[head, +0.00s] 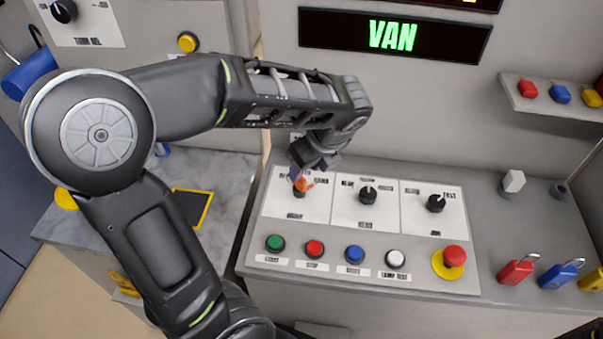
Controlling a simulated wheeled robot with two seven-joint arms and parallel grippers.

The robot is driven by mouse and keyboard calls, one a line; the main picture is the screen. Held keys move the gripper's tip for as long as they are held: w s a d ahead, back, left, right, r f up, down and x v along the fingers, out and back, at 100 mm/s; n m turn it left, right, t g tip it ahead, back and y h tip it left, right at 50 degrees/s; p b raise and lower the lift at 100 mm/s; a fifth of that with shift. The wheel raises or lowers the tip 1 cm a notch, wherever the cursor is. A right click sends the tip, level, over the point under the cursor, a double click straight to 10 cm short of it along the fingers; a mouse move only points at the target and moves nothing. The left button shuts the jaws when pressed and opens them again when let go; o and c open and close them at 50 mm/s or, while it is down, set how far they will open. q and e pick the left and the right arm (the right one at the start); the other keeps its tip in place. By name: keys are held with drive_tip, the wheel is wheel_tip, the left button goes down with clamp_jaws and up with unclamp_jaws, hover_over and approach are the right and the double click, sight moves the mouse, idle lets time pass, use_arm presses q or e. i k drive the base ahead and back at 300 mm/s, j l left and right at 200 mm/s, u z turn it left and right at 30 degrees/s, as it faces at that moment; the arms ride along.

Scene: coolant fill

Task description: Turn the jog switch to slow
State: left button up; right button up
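A sloped panel carries three black rotary switches on white plates. The right switch (436,203) has "FAST" printed at its upper right; its lower label is too small to read surely, but it appears to be the jog switch. Its pointer leans to the upper right, toward "FAST". The middle switch (367,195) points about straight up. My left gripper (300,181) is low over the left switch (299,192), with an orange fingertip in front of that knob. The fingers partly hide the knob and its labels, so I cannot tell whether they grip it. My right gripper is not in view.
Below the switches sit green (275,242), red (314,249), blue (354,254) and white (396,258) buttons and a red emergency stop (455,256). Padlocks (518,270) lie at the right. A display (394,37) reads "VAN". The space above the middle and right switches is clear.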

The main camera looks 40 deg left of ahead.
sight(435, 204)
drive_tip(key=k, duration=1)
